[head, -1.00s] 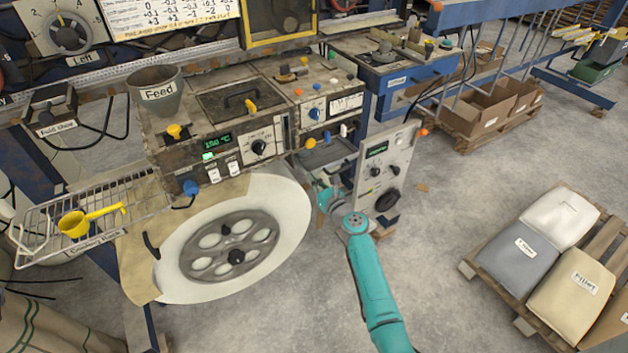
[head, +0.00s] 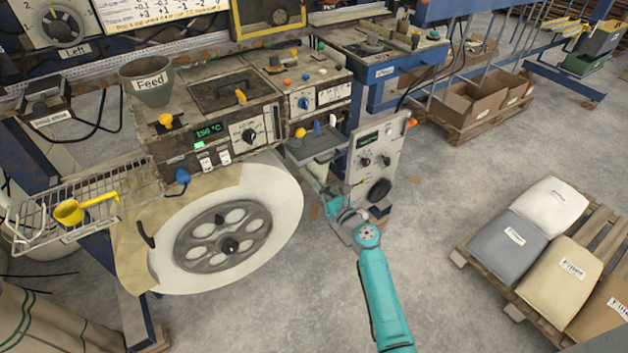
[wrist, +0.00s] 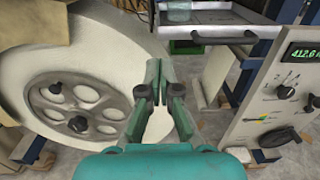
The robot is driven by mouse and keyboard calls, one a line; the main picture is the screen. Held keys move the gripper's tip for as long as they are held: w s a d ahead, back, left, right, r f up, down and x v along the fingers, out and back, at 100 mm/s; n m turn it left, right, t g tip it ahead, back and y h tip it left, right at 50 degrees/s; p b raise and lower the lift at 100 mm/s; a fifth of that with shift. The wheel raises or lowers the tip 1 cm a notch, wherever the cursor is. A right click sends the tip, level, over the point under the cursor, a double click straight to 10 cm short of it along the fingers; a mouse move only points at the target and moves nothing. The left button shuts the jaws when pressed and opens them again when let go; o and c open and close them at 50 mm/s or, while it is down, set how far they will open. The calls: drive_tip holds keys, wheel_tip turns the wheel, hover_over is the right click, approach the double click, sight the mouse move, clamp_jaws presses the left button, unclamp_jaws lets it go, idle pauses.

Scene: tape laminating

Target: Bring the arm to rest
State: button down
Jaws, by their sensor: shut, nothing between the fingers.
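My teal arm (head: 383,296) reaches up from the bottom of the head view toward the machine. My gripper (wrist: 160,68) shows in the wrist view with its two fingers together and nothing between them. It is in front of the large pale reel (wrist: 60,80) and left of the grey control panel (wrist: 280,95). In the head view the gripper is partly hidden behind the arm's wrist, below a small shelf tray (head: 315,150).
The reel (head: 285,200) and the panel (head: 392,150) stand close on either side of the gripper. A wire rack (head: 40,215) holds a yellow scoop (head: 75,211). A pallet (head: 470,255) with several sacks stands at right. Floor is clear between.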

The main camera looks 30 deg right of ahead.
drive_tip(key=shift+s, duration=2.05)
drive_tip(key=s+a+f+n+g+h, duration=0.1)
drive_tip(key=s+a+f+n, duration=0.3)
drive_tip(key=s, duration=0.5)
drive_tip(key=s+a+f+n+g, duration=0.1)
drive_tip(key=s+a+f+n, duration=0.1)
drive_tip(key=s+a+n, duration=0.5)
drive_tip(key=s+a+f+n+g+h, duration=0.1)
drive_tip(key=s+f+n, duration=0.2)
drive_tip(key=s, duration=0.8)
drive_tip(key=s+a+r+n, duration=0.2)
drive_tip(key=s+r+n, duration=0.6)
drive_tip(key=s+n, duration=0.2)
drive_tip(key=s+a+r+n+y, duration=0.1)
drive_tip(key=s+a+r+n, duration=0.2)
drive_tip(key=s+r+n, duration=0.6)
drive_tip(key=s+n, duration=0.2)
drive_tip(key=s, duration=0.2)
drive_tip(key=shift+a+n, duration=0.2)
drive_tip(key=shift+n, duration=0.1)
